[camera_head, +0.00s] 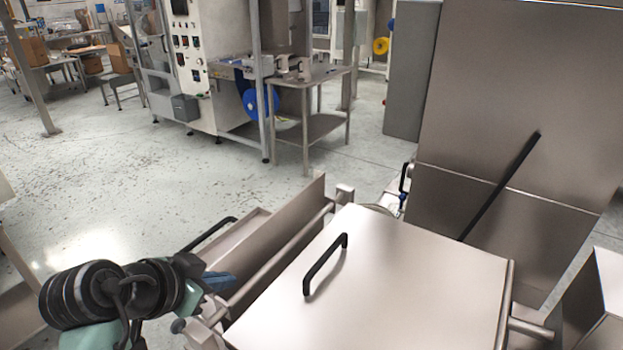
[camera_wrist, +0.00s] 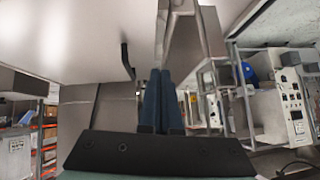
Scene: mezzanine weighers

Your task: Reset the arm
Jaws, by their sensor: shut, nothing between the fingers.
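My gripper (camera_head: 222,282) is at the lower left of the head view, at the end of my arm. Its blue fingers point right, close to the metal tray beside the large lid. In the wrist view my gripper (camera_wrist: 160,74) shows two dark blue fingers lying together, shut, with nothing held. The fingertips look apart from the lid's handle.
A flat metal lid (camera_head: 390,285) with a black handle (camera_head: 325,265) fills the lower middle. A narrow metal tray (camera_head: 265,240) runs along its left side. A tall metal panel (camera_head: 510,90) stands at right. Open floor (camera_head: 130,170) lies at left, with a side table (camera_head: 310,75) behind.

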